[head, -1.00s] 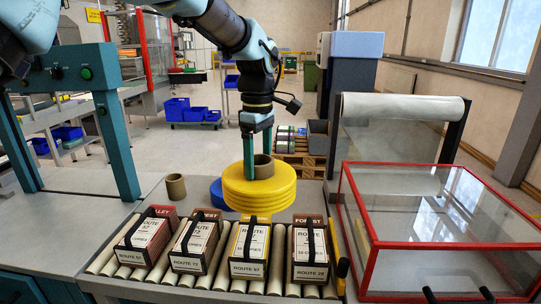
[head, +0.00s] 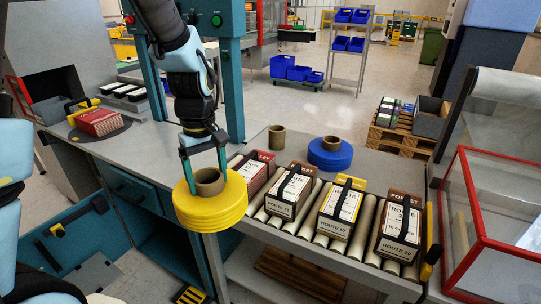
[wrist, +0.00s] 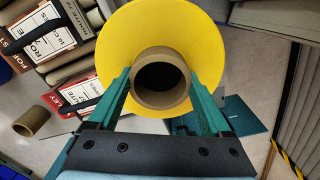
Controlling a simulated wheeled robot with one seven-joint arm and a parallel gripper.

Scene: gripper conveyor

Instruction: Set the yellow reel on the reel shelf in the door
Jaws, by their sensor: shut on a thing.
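The yellow reel (head: 210,205) is a thick yellow roll around a brown core tube (head: 209,182). My gripper (head: 206,172) is shut on the core from above, one teal finger on each side. The reel hangs level in front of the bench's front edge, left of the roller track. In the wrist view the reel (wrist: 207,40) lies below the fingers, its hollow core between them. A teal open door panel (head: 75,245) with a dark handle is at the lower left. A grey plate (head: 97,272) shows low on it; I cannot tell whether this is the reel shelf.
Several strapped bundles (head: 340,208) stand on the roller track right of the reel. A blue reel (head: 330,154) and a loose brown core (head: 277,138) are behind them. A red-framed clear box (head: 490,215) is at the right. Floor shows below the reel.

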